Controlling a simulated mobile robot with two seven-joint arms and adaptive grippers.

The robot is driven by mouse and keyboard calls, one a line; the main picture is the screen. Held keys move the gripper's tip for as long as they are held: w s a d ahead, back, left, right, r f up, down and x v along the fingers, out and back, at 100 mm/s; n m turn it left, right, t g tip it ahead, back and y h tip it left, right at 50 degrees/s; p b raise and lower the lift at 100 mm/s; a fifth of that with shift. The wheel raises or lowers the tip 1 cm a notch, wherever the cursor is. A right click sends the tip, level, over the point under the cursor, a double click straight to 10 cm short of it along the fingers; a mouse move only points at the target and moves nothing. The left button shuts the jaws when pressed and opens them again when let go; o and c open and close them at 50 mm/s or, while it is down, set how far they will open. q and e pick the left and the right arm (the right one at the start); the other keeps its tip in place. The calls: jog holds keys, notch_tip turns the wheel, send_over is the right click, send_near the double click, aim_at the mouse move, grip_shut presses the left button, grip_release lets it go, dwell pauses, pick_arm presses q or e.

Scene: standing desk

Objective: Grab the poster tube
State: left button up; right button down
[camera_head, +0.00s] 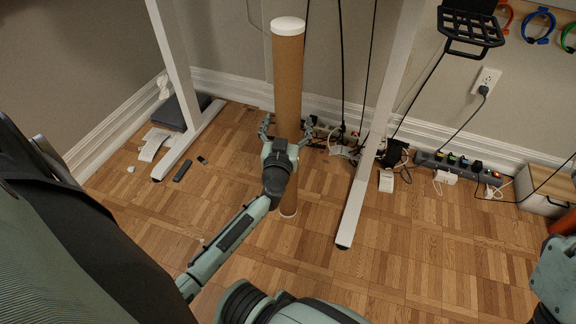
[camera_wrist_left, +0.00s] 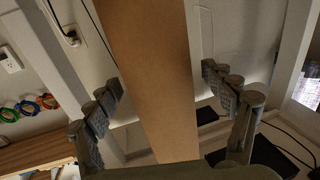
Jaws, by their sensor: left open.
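The poster tube (camera_head: 288,70) is a tall brown cardboard cylinder with white end caps, standing upright on the wood floor between the white desk legs. My left gripper (camera_head: 288,127) is open at about the tube's mid-height, with one finger on each side of it. In the left wrist view, the tube (camera_wrist_left: 155,60) runs through the middle, between the spread fingers of the left gripper (camera_wrist_left: 162,88). Gaps show between the fingers and the tube there. My left wrist hides part of the tube's lower half. Part of my right arm shows at the right edge, but its gripper does not.
White desk legs (camera_head: 368,180) and (camera_head: 178,75) stand on both sides of the tube. Cables and a power strip (camera_head: 455,163) lie along the wall to the right. A small dark remote (camera_head: 182,171) lies on the floor at left. The floor in front is clear.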

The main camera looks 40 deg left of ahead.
pick_arm(q)
jog(key=shift+w, duration=0.15)
jog(key=shift+r, duration=0.1)
grip_shut()
dwell(0.4)
